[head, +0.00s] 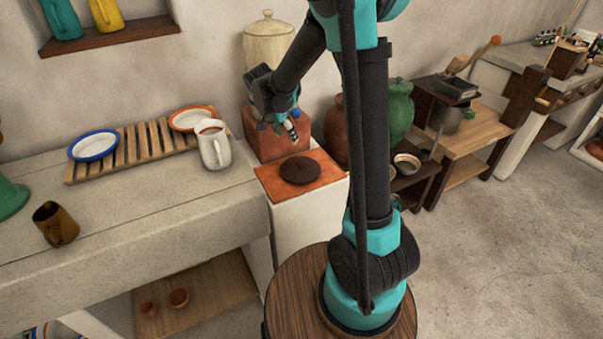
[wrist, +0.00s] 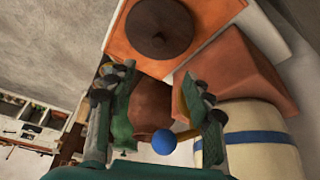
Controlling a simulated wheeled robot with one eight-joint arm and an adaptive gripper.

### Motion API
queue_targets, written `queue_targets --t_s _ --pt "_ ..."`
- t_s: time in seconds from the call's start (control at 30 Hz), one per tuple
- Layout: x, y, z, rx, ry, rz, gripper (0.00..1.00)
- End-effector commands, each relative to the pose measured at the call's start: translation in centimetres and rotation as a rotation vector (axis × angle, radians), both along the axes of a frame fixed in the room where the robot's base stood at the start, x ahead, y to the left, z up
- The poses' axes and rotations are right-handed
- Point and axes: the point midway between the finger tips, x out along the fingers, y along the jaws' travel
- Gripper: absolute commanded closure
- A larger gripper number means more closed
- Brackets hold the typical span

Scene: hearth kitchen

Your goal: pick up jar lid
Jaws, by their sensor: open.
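The jar lid (head: 300,170) looks like a dark brown round disc lying flat on an orange-red tiled top. In the wrist view the lid (wrist: 160,27) shows a small central knob and lies at the top, beyond the fingertips. My gripper (head: 279,126) hangs above and behind the lid in the head view, apart from it. In the wrist view my gripper (wrist: 160,85) has its two fingers spread with nothing held between them.
A cream jar (head: 268,42) stands on a terracotta block (head: 270,140) behind the lid. In the wrist view a blue ball (wrist: 164,142) on a stick shows near the fingers. A brown jar (head: 335,130) and white mug (head: 214,148) flank the tiled top (head: 329,167).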

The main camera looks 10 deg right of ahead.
Motion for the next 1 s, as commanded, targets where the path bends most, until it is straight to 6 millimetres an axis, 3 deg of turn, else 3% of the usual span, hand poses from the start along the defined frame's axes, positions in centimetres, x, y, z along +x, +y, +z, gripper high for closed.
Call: queue_targets --t_s 0.6,1.0 --pt "2.6 -3.0 -9.5 0.0 0.0 -0.001 0.48" --pt "3.1 -4.1 -12.2 0.0 -0.001 -0.002 0.48"
